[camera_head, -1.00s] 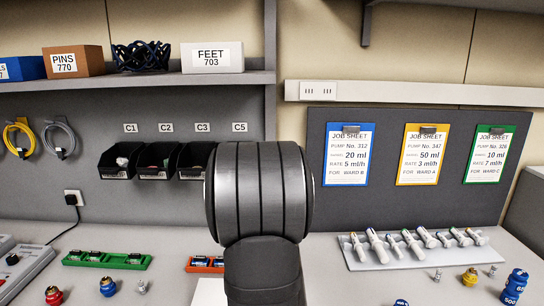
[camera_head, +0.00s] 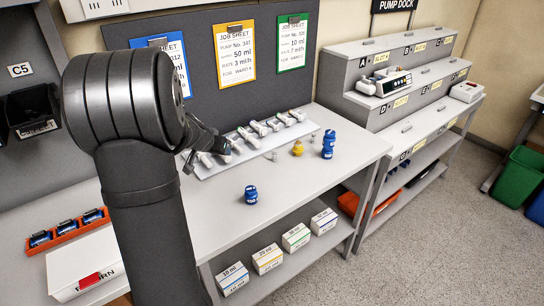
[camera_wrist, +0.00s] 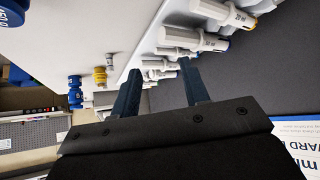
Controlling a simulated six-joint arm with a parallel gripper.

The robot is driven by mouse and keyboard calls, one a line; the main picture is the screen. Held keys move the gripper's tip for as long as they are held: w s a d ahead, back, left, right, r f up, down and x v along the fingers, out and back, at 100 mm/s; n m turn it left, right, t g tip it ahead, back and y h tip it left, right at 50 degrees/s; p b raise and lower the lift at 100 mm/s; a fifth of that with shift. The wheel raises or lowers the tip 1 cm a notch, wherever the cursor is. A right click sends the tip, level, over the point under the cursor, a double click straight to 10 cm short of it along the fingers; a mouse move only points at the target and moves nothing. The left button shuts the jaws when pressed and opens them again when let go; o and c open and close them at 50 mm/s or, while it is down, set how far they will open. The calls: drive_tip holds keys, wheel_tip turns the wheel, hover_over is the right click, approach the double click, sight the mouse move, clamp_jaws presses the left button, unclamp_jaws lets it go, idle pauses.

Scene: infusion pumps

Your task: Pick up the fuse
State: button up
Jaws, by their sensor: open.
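I cannot pick out a thing that is clearly the fuse. Small silver pieces, one of them a small silver piece (camera_head: 273,156), stand on the bench near the white syringe tray (camera_head: 207,171), too small to identify. My gripper (camera_wrist: 160,66) is open, with two dark fingers apart and nothing visibly held between them. In the head view its end (camera_head: 218,150) is over the tray's left part, partly hidden by my arm. White syringes (camera_wrist: 194,39) lie close beyond the fingers in the wrist view, which is strongly tilted.
A blue knobbed piece (camera_head: 251,194), a yellow one (camera_head: 297,148) and a blue stack (camera_head: 328,144) stand on the bench. An orange rack (camera_head: 68,233) and a white box (camera_head: 80,272) are at left. The stepped pump dock (camera_head: 345,62) is at right.

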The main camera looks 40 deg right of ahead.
sight(274, 151)
drive_tip(key=s+d+r+m+g+h, duration=0.2)
drive_tip(key=s+d+m, duration=0.25)
drive_tip(key=d, duration=0.55)
drive_tip(key=shift+n, duration=0.45)
drive_tip(key=x, duration=1.1)
drive_tip(key=shift+s+f, duration=0.2)
drive_tip(key=x, duration=0.5)
drive_tip(key=shift+s+d+r, duration=0.15)
drive_tip(key=shift+s+d, duration=0.15)
drive_tip(key=shift+w+d+f, duration=0.15)
drive_tip(key=shift+d+f, duration=0.2)
drive_tip(key=shift+c, duration=0.4)
clamp_jaws()
